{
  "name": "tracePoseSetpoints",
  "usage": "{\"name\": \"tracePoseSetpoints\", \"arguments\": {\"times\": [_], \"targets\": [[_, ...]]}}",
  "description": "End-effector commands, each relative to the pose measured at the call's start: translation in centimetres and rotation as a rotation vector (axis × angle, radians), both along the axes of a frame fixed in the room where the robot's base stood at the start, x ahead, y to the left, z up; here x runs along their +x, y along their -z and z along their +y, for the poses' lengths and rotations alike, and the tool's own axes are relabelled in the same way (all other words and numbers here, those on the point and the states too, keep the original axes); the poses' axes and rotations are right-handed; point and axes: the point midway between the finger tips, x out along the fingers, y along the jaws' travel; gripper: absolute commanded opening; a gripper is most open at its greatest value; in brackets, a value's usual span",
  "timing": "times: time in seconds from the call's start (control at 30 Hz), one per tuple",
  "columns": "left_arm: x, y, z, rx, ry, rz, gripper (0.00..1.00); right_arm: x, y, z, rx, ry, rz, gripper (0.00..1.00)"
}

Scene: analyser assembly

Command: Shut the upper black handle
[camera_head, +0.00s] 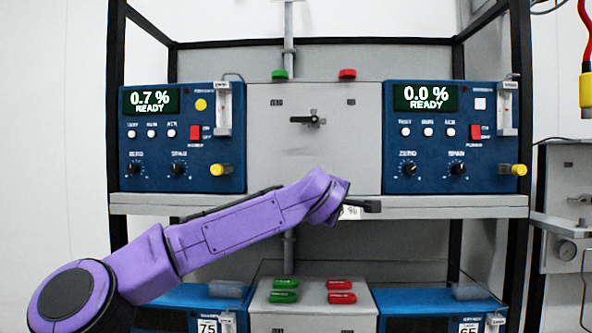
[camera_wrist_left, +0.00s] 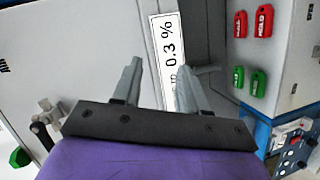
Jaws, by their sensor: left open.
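The upper black handle (camera_head: 308,120) is on the grey centre panel between the two blue analysers. Its lever lies roughly horizontal in the head view. A black lever on a metal valve body (camera_wrist_left: 42,130) shows at the left edge of the left wrist view. My left gripper (camera_head: 372,206) is at the shelf's front edge, below and right of the handle and apart from it. In the left wrist view its two grey fingers (camera_wrist_left: 162,72) are spread with nothing held, in front of a "0.3 %" label (camera_wrist_left: 168,55). My right gripper is not in view.
Blue analysers stand left (camera_head: 150,165) and right (camera_head: 430,175) of the panel (camera_head: 270,150). The shelf edge (camera_head: 450,207) runs below them. Green (camera_head: 285,284) and red (camera_head: 341,285) tags lie on a lower box. Black rack posts (camera_head: 519,110) flank the setup.

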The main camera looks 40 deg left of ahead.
Motion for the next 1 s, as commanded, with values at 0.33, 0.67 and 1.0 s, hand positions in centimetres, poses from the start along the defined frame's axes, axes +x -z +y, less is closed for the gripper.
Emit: {"name": "tracePoseSetpoints", "arguments": {"times": [0.33, 0.67, 1.0], "targets": [[-10.2, -20.1, 9.9, -0.237, 0.054, -0.278, 0.43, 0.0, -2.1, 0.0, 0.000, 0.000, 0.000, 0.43], [-4.0, -20.7, 10.9, -0.237, 0.054, -0.277, 0.43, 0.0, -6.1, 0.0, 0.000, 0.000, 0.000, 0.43], [0.0, -20.1, 11.5, -0.235, 0.055, -0.280, 0.43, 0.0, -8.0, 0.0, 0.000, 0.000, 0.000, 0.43]]}}
